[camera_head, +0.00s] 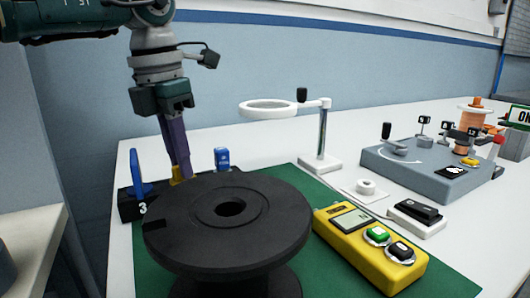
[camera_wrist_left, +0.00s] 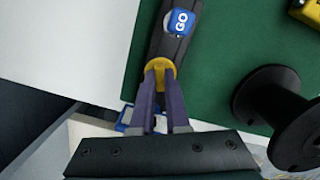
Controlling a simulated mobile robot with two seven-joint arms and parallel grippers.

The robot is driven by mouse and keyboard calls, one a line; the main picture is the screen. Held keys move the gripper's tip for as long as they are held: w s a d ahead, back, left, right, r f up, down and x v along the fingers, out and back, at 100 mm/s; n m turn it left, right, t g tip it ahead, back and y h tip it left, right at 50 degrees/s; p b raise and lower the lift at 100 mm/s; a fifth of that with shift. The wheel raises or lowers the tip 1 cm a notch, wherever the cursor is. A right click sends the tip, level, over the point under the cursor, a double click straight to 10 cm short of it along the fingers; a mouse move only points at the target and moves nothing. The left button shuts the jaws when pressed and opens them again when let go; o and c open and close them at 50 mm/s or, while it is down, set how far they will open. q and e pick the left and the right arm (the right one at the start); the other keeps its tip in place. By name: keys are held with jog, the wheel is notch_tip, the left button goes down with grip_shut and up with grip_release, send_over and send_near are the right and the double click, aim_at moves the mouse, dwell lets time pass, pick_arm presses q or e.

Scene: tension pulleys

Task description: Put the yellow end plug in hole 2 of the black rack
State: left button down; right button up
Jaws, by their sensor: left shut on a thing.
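My left gripper (camera_head: 179,168) comes down from above with its purple fingers shut on the yellow end plug (camera_head: 177,176). In the left wrist view the fingertips (camera_wrist_left: 159,76) hold the yellow plug (camera_wrist_left: 160,64) over the middle of the black rack (camera_wrist_left: 163,44). The black rack (camera_head: 128,208) lies at the table's left edge, with a "3" marked near its front end. The plug is at the rack's top, between two blue pieces; whether it is seated in the hole is hidden by the fingers and the spool. My right gripper is not in view.
A blue piece (camera_head: 139,174) stands at the rack's near end and a blue GO piece (camera_head: 222,158) at its far end. A large black spool (camera_head: 270,222) stands close to the right on the green mat (camera_head: 325,262). A yellow meter (camera_head: 370,247) and magnifier stand (camera_head: 320,162) are farther right.

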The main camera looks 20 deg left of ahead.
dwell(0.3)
pick_arm(q)
jog(key=c, duration=0.8)
grip_release()
jog(key=shift+c, duration=0.2)
notch_tip(320, 180, up, 10)
jog(key=s, duration=0.1)
jog(key=shift+a+p, duration=0.2)
jog(key=shift+p, duration=0.15)
jog(key=shift+s, duration=0.15)
